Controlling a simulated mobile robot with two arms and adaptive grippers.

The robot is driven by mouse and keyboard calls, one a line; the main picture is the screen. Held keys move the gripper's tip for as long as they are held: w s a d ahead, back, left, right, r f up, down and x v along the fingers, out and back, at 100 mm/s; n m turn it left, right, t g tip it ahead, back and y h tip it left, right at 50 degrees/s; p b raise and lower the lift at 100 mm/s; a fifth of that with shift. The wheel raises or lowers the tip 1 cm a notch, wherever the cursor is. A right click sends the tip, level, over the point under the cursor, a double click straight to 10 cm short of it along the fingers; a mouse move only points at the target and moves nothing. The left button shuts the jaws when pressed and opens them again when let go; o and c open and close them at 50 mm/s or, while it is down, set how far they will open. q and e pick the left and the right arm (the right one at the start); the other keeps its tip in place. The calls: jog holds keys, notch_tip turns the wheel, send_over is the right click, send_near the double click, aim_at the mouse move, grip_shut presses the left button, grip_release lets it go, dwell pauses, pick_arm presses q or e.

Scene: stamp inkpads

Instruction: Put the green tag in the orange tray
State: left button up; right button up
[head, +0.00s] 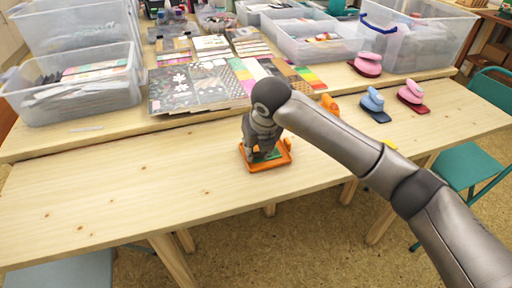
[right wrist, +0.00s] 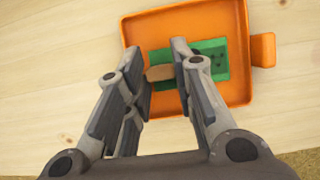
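The orange tray (head: 284,162) sits on the front table. In the right wrist view the tray (right wrist: 258,85) shows a raised rim and a tab on its right side. The green tag (right wrist: 212,62) lies inside it, flat as far as I can see, with dark marks at its right end and a tan piece (right wrist: 160,73) on it. My right gripper (right wrist: 156,55) is above the tray with its fingers apart, one on each side of the tan piece; the right finger hides part of the tag. In the head view, the right gripper (head: 262,152) covers much of the tray. My left gripper is not in view.
Blue (head: 374,104) and pink (head: 412,95) stamps on inkpads stand to the right, with an orange item (head: 329,104) behind the tray. Clear bins (head: 80,85) and patterned sheets (head: 195,85) fill the back. The front table's left part is free.

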jog(key=o, duration=0.3)
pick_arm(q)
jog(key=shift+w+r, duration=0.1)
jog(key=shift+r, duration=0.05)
pick_arm(e)
jog(key=shift+o, duration=0.2)
jog(key=shift+r, duration=0.1)
jog(key=shift+r, duration=0.25)
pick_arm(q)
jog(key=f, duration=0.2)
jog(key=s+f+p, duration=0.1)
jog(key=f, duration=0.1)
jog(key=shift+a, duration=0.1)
pick_arm(e)
jog(key=v, duration=1.1)
jog(key=shift+r, duration=0.3)
jog(key=shift+s, duration=0.15)
